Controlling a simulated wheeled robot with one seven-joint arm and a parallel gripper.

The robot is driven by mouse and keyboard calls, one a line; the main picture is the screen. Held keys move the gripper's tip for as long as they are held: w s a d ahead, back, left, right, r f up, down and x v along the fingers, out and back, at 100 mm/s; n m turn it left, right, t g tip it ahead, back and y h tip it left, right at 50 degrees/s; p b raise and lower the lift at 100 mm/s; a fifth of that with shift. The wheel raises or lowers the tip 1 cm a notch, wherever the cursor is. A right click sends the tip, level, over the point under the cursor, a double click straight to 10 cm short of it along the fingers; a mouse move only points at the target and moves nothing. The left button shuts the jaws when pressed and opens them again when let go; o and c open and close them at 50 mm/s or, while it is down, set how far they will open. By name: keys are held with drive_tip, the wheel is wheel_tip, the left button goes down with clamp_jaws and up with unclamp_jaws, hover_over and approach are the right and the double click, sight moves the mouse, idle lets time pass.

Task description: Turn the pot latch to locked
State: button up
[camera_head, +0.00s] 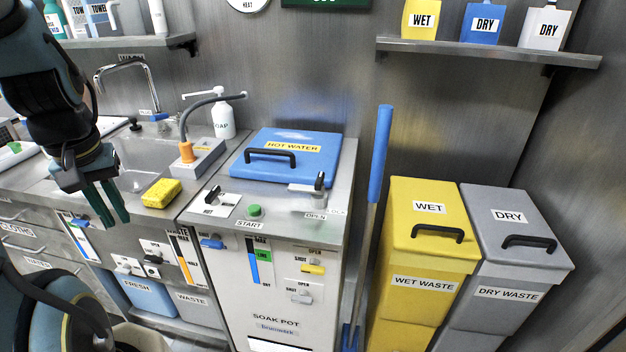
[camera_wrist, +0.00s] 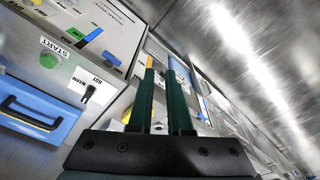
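The soak pot (camera_head: 266,273) is a white and steel unit with a blue lid (camera_head: 315,150) marked HOT WATER, which lies shut. The latch (camera_head: 306,190) is a grey piece with a black upright knob at the lid's front right corner. OPEN and LOCK labels lie in front of it; I cannot tell exactly which it points to. My gripper (camera_head: 115,222) hangs empty at the left, in front of the sink counter and well away from the latch. Its green fingers stand apart. In the wrist view my gripper (camera_wrist: 162,62) is also empty; the lid (camera_wrist: 38,112) shows, but not the latch.
A green START button (camera_head: 254,210) and a black-levered HOT switch (camera_head: 214,194) sit on the pot's top left of the latch. A blue-handled tool (camera_head: 380,155) stands upright right of the pot. Yellow (camera_head: 428,250) and grey (camera_head: 515,245) waste bins stand farther right. A yellow sponge (camera_head: 161,193) lies by the sink.

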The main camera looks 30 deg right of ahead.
drive_tip(key=o, duration=0.4)
drive_tip(key=w+d, duration=0.1)
drive_tip(key=d, duration=0.3)
drive_tip(key=w+d+r+m, duration=0.1)
drive_tip(key=w+d, duration=0.1)
drive_tip(key=d, duration=0.2)
drive_tip(key=w+d+m+b, duration=0.1)
drive_tip(key=w+d, duration=0.1)
drive_tip(key=d, duration=0.1)
drive_tip(key=shift+d+r+g, duration=0.35)
drive_tip(key=shift+d+g, duration=0.05)
drive_tip(key=shift+o, duration=0.4)
drive_tip(key=d+r+m, duration=0.1)
drive_tip(key=d+m, duration=0.1)
drive_tip(key=d, duration=0.7)
drive_tip(key=shift+d+r, duration=0.25)
drive_tip(key=shift+d, duration=0.15)
drive_tip(key=m+b, duration=0.1)
drive_tip(key=m, duration=0.2)
approach(319, 179)
drive_tip(key=shift+g, duration=0.4)
drive_tip(key=f, duration=0.8)
drive_tip(key=shift+w+d+f+p, duration=0.1)
drive_tip(key=shift+w+f+p, duration=0.2)
drive_tip(key=shift+p, duration=0.1)
clamp_jaws()
drive_tip(key=shift+r, duration=0.1)
